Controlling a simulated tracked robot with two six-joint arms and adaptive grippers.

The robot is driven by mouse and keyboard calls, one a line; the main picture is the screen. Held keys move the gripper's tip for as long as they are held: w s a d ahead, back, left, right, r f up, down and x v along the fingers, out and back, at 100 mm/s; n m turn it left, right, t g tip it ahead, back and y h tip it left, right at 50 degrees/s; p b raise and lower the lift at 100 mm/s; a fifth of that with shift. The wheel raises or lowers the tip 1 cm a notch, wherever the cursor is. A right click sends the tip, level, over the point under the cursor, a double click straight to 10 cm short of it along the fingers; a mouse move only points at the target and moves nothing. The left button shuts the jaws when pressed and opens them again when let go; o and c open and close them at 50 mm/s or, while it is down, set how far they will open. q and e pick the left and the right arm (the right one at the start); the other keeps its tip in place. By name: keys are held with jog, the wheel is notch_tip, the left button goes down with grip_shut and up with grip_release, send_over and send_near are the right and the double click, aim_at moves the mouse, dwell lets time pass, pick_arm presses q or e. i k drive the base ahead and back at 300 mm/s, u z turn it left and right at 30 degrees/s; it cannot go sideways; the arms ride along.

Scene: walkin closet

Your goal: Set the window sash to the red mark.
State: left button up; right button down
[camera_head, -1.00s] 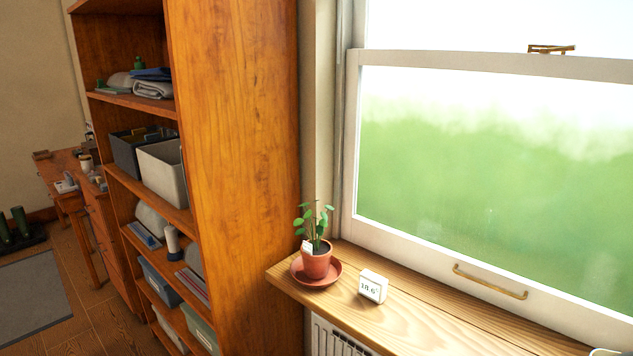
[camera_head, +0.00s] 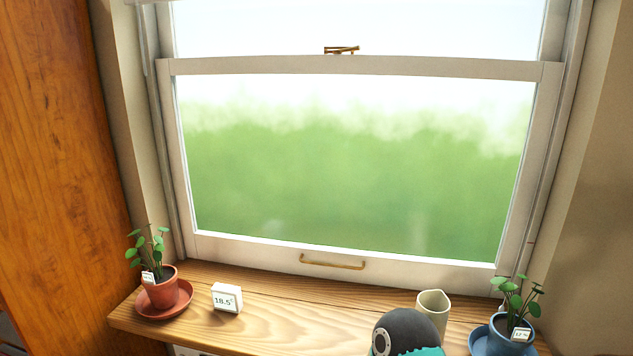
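The lower window sash (camera_head: 365,66) is a white frame around a large pane. Its bottom rail appears to be down at the wooden sill, though a small gap is hard to judge. A brass handle (camera_head: 332,262) is on the bottom rail, and a brass latch (camera_head: 341,50) is on the top rail. Neither of my grippers can be identified in view.
The sill (camera_head: 290,315) holds a potted plant on a red saucer (camera_head: 165,310), a white display (camera_head: 227,298) reading about 18.5, a cream cup (camera_head: 432,308) and a plant in a blue pot (camera_head: 503,338). A dark rounded thing with teal (camera_head: 405,330) is unclear. Wooden cabinet (camera_head: 50,150) stands left.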

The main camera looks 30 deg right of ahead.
aim_at(472, 278)
jog(key=z, duration=0.95)
jog(key=k, duration=0.8)
jog(key=u, duration=0.6)
jog(key=i, duration=1)
